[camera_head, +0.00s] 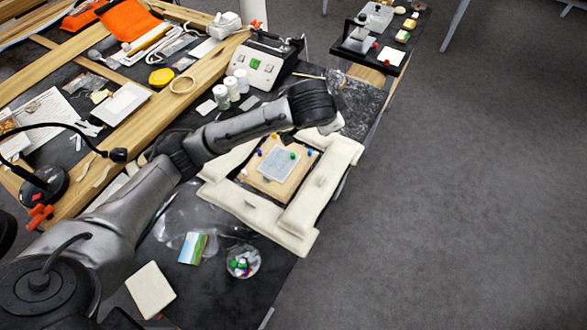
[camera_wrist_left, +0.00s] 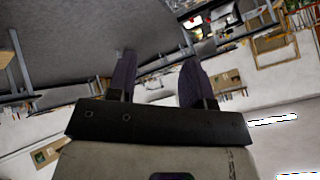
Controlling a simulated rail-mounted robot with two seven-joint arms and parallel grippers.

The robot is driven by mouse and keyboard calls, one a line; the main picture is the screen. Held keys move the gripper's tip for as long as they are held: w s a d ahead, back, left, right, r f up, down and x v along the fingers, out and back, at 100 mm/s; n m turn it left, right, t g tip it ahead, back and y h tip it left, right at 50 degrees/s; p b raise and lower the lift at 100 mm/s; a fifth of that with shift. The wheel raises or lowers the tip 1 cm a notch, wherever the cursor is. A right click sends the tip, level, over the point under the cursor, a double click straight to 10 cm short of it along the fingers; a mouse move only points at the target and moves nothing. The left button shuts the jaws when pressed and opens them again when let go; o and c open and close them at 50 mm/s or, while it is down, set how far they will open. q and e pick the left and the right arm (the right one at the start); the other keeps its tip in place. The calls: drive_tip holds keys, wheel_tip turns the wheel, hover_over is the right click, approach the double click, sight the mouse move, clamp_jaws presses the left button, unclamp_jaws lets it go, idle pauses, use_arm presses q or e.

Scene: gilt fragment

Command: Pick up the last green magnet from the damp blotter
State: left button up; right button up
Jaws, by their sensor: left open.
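A small green magnet (camera_head: 292,155) sits at the right edge of a grey-blue sheet (camera_head: 277,165) lying on a tan square (camera_head: 258,181). I cannot tell which of these layers is the damp blotter. A yellow magnet (camera_head: 274,135) and blue magnets (camera_head: 309,153) stand around the sheet's edges. My left arm reaches over the table, its wrist up beyond the far side of the sheet. The left gripper's fingers are not distinct in the head view. In the left wrist view my left gripper (camera_wrist_left: 157,68) is open and empty, facing the room. My right gripper is not in view.
Thick off-white padded bars (camera_head: 262,215) surround the tan square. A clear round dish (camera_head: 243,262) holds several green, red and white pieces. A control box (camera_head: 262,64) and white jars (camera_head: 232,88) stand behind. Floor is open to the right.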

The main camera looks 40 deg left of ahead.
use_arm(q)
drive_tip(key=w+a+f+n+g+y+b, duration=0.1)
drive_tip(key=w+a+f+n+g+b, duration=0.2)
drive_tip(key=a+f, duration=0.45)
drive_tip(key=n+g+h+b, duration=0.2)
drive_tip(key=n+g, duration=0.3)
drive_tip(key=n, duration=0.3)
hover_over(293, 154)
wheel_tip(293, 154, down, 12)
drive_tip(key=shift+a+f, duration=0.1)
drive_tip(key=shift+a, duration=0.05)
drive_tip(key=shift+f+b, duration=0.6)
drive_tip(key=shift+f, duration=2.7)
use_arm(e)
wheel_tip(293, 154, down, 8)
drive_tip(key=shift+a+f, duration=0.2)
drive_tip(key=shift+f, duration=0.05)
use_arm(q)
drive_tip(key=shift+c, duration=0.3)
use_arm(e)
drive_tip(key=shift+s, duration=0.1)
use_arm(q)
clamp_jaws()
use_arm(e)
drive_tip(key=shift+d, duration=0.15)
